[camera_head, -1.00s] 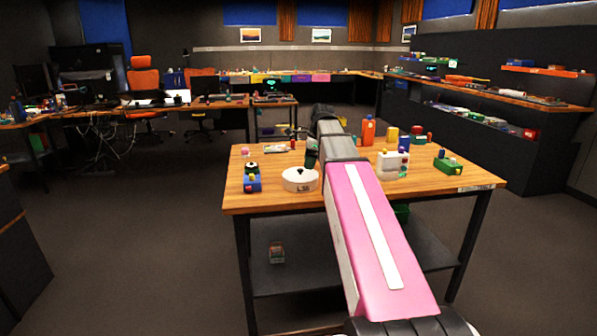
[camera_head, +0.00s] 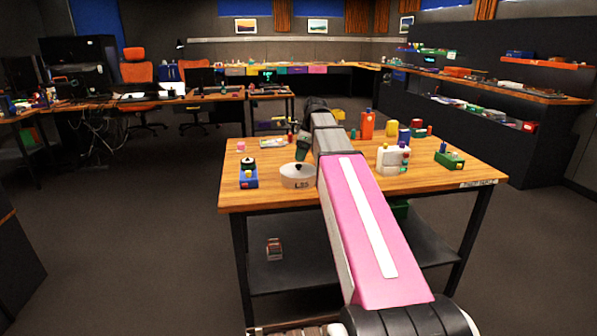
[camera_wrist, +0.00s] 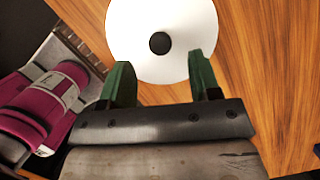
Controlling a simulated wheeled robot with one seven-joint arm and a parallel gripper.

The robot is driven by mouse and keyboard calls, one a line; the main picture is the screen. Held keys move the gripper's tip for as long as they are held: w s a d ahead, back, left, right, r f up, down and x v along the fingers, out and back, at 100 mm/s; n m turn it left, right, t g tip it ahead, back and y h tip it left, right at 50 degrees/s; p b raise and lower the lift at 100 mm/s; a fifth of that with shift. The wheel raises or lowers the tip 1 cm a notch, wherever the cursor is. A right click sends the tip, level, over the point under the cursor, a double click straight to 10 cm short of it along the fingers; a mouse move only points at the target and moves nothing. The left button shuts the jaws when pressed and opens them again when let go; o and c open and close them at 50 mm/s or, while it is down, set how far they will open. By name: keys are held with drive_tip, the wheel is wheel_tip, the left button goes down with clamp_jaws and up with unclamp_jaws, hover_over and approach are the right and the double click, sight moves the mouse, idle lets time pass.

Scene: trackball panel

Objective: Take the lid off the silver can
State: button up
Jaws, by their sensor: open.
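The silver can (camera_head: 295,181) stands upright on the wooden table, a low round pale can with writing on its side. Its lid is on, seen from above in the wrist view as a pale disc (camera_wrist: 185,20) with a small black knob (camera_wrist: 159,43) at its middle. My gripper (camera_head: 302,148) is open and empty, its green fingers close to the can at its upper right in the head view. In the wrist view my gripper (camera_wrist: 160,68) has its two fingertips apart at the lid's near edge, with the knob beyond them. Whether they touch the lid I cannot tell.
A blue box with a black knob (camera_head: 248,178) stands left of the can. Bare tabletop (camera_head: 262,200) lies in front of the can.

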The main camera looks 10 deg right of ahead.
sight(299, 168)
drive_tip(key=shift+x, duration=2.3)
drive_tip(key=shift+d, duration=0.1)
drive_tip(key=c, duration=1)
